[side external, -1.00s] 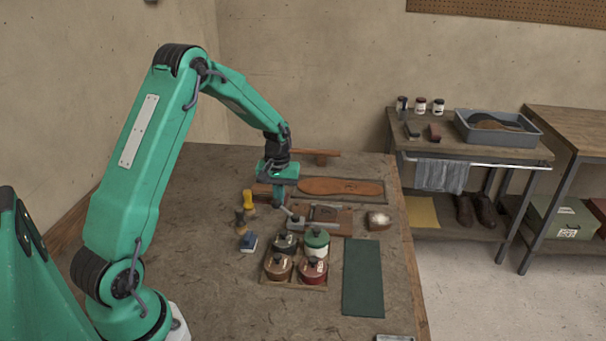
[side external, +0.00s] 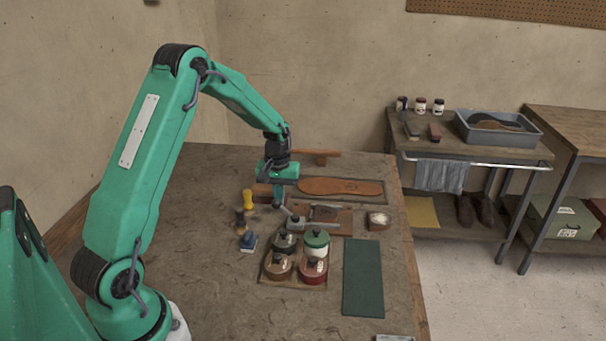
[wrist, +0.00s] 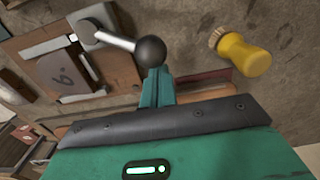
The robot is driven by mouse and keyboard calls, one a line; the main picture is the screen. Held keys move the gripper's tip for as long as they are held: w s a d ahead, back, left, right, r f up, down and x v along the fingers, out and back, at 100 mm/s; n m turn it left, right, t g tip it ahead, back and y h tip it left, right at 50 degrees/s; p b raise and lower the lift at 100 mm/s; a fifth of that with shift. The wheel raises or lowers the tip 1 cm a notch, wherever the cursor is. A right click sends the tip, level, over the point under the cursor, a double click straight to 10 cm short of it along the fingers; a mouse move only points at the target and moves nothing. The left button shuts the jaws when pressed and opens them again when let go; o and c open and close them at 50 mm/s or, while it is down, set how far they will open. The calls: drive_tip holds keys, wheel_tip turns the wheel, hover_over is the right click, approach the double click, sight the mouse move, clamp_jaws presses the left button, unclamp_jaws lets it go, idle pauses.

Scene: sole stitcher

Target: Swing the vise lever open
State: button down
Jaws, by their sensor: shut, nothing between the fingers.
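The vise (side external: 328,215) sits on the bench, a low wooden block with metal parts; it also shows at the upper left of the wrist view (wrist: 95,85). Its lever (wrist: 115,40) is a silver rod on a grey pivot, ending in a dark ball knob (wrist: 151,51). In the side view the lever (side external: 289,212) points left from the vise. My gripper (side external: 278,203) is shut and empty, low over the bench by the knob. In the wrist view my fingertips (wrist: 157,75) are right at the knob, which partly overlaps them; I cannot tell whether they touch.
A yellow-handled brush (wrist: 243,55) stands close by, with more brushes and a blue-topped item (side external: 248,242) to the left. A tray of several lidded jars (side external: 297,283) is in front of the vise. A sole (side external: 340,187) lies behind it. A green mat (side external: 363,280) is at the right.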

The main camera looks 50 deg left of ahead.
sight(275, 203)
drive_tip(key=shift+s+d, duration=0.1)
drive_tip(key=shift+s, duration=0.1)
drive_tip(key=shift+s+d, duration=0.6)
drive_tip(key=shift+s, duration=0.35)
drive_tip(key=shift+s+d, duration=0.95)
drive_tip(key=shift+d, duration=0.05)
idle(0.4)
drive_tip(key=shift+s+d, duration=0.1)
drive_tip(key=shift+d, duration=0.15)
drive_tip(key=shift+s+d, duration=0.35)
drive_tip(key=shift+d, duration=0.55)
drive_tip(key=shift+s+d, duration=0.15)
